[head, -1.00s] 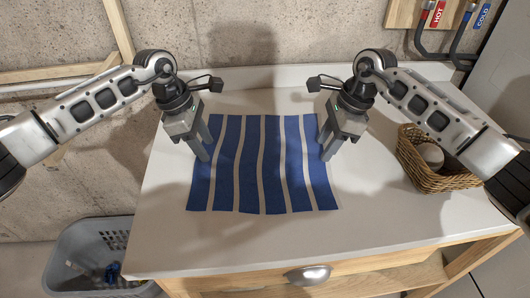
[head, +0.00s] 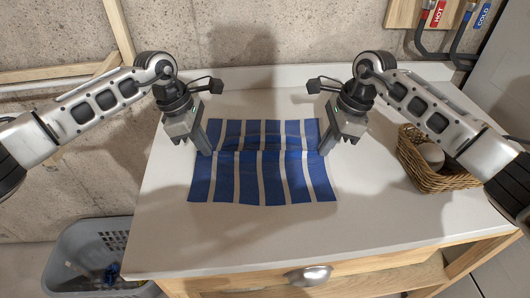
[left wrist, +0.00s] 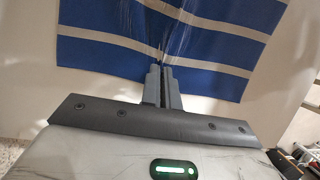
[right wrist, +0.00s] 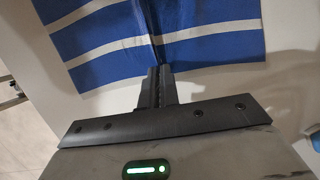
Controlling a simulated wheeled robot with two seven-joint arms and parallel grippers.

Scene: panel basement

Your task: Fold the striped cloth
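The blue and white striped cloth (head: 262,182) lies on the white worktop, spread out with a raised crosswise ridge between my grippers. My left gripper (head: 207,152) is at the cloth's left edge, its fingers closed together on that edge; the left wrist view shows cloth (left wrist: 165,55) gathered into creases at the fingertips. My right gripper (head: 323,152) is at the right edge in the same way, with cloth (right wrist: 160,60) pinched at its fingertips in the right wrist view.
A wicker basket (head: 436,181) holding a pale round object (head: 431,155) stands on the worktop at the right. A grey plastic laundry basket (head: 75,245) is on the floor at the left. The worktop (head: 250,235) in front of the cloth is clear.

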